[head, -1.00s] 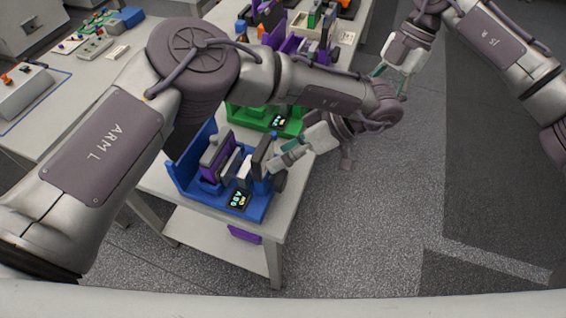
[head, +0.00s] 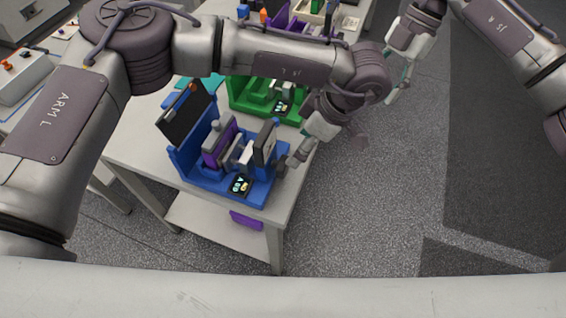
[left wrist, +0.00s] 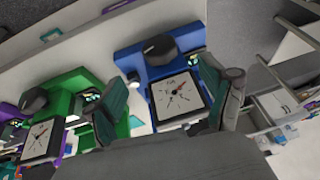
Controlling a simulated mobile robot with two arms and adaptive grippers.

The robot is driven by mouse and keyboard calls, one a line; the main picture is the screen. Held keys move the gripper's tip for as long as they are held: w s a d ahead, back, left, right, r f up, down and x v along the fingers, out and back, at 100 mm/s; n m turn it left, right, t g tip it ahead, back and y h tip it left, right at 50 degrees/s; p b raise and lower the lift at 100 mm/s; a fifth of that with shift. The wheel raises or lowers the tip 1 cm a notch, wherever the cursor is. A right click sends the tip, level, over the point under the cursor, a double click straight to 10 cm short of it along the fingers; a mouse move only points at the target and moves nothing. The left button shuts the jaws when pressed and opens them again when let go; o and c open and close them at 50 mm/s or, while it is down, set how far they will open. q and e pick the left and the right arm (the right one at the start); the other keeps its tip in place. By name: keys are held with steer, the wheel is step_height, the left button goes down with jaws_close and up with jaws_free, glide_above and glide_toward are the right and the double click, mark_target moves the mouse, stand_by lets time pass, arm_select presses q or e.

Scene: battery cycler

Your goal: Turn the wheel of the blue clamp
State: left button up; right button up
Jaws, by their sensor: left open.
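The blue clamp (head: 186,166) stands at the near end of the table in the head view, with a purple and grey block between its plates and a small lit display (head: 241,185). In the left wrist view its dark round wheel (left wrist: 158,48) sits on the blue end block, above a square white dial (left wrist: 178,97). My left gripper (head: 290,164) is at the clamp's right end, by the wheel. In the left wrist view its open fingers (left wrist: 184,80) lie either side of the dial, and I see nothing between them; contact with the wheel cannot be told. My right gripper (head: 404,78) hangs away at upper right.
A green clamp (head: 240,97) with its own wheel (left wrist: 31,102) stands just behind the blue one. More purple fixtures are further back. A purple item (head: 245,219) is on the lower shelf. Floor right of the table is clear.

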mark_target(284, 164)
arm_select(q)
steer(key=x, duration=0.9)
steer(key=shift+w+a+f, duration=0.1)
steer(key=shift+a+f, duration=0.05)
steer(key=shift+f, duration=0.15)
steer(key=shift+c, duration=0.2)
steer(key=c, duration=1.1)
steer(key=shift+m+g+y, duration=0.5)
steer(key=shift+g+y, duration=0.3)
steer(key=shift+g, duration=1.1)
steer(key=shift+c, duration=0.2)
steer(key=o, duration=1.2)
steer(key=shift+w+r, duration=0.1)
